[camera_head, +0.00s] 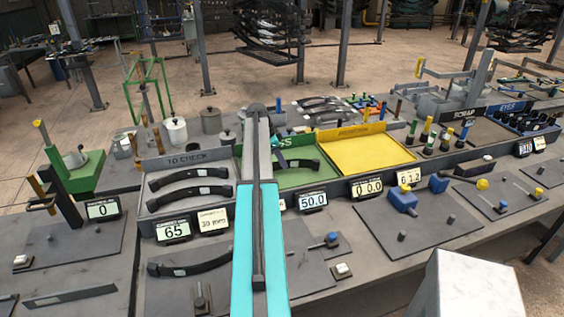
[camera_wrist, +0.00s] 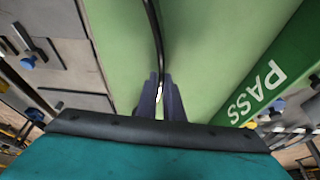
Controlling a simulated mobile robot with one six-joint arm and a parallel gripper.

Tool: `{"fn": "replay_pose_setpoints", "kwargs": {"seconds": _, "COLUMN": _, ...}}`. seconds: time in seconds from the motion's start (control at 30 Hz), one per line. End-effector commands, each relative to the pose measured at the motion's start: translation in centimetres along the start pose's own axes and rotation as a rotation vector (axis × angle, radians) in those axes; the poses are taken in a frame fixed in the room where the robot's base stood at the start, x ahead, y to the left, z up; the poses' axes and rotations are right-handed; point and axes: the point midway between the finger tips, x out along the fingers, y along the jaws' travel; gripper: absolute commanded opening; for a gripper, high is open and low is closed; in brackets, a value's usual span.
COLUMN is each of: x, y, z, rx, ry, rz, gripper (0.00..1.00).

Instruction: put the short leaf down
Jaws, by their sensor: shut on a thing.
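My gripper (camera_wrist: 160,98) is shut on a dark, curved leaf (camera_wrist: 154,35), which shows edge-on in the wrist view and runs up from between the fingertips. It is over the green PASS tray (camera_wrist: 215,55). In the head view the tray (camera_head: 313,151) is partly hidden by my teal arm. A dark leaf (camera_head: 298,164) shows inside it, just right of my arm, and looks like the held one. I cannot tell whether the leaf touches the tray floor.
The grey TO CHECK tray (camera_head: 146,190) at left holds two dark leaves (camera_head: 190,194). The yellow tray (camera_head: 365,152) at right is empty. Another dark leaf (camera_head: 190,264) lies on the plate in front. Small displays (camera_head: 313,200) line the trays' front.

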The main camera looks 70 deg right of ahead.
Motion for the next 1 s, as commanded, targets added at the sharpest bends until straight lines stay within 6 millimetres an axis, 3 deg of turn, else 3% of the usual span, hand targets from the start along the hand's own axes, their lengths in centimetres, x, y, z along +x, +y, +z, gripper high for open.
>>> {"fn": "replay_pose_setpoints", "kwargs": {"seconds": 0.63, "x": 1.0, "y": 0.0, "z": 0.4, "rx": -0.001, "ry": 0.002, "rz": -0.001, "gripper": 0.0}}
{"fn": "replay_pose_setpoints", "kwargs": {"seconds": 0.67, "x": 1.0, "y": 0.0, "z": 0.5, "rx": -0.001, "ry": 0.0, "rz": 0.0, "gripper": 0.12}}
{"fn": "replay_pose_setpoints", "kwargs": {"seconds": 0.73, "x": 1.0, "y": 0.0, "z": 0.5, "rx": -0.001, "ry": 0.0, "rz": 0.0, "gripper": 0.24}}
{"fn": "replay_pose_setpoints", "kwargs": {"seconds": 1.0, "x": 1.0, "y": 0.0, "z": 0.5, "rx": -0.001, "ry": 0.0, "rz": 0.0, "gripper": 0.26}}
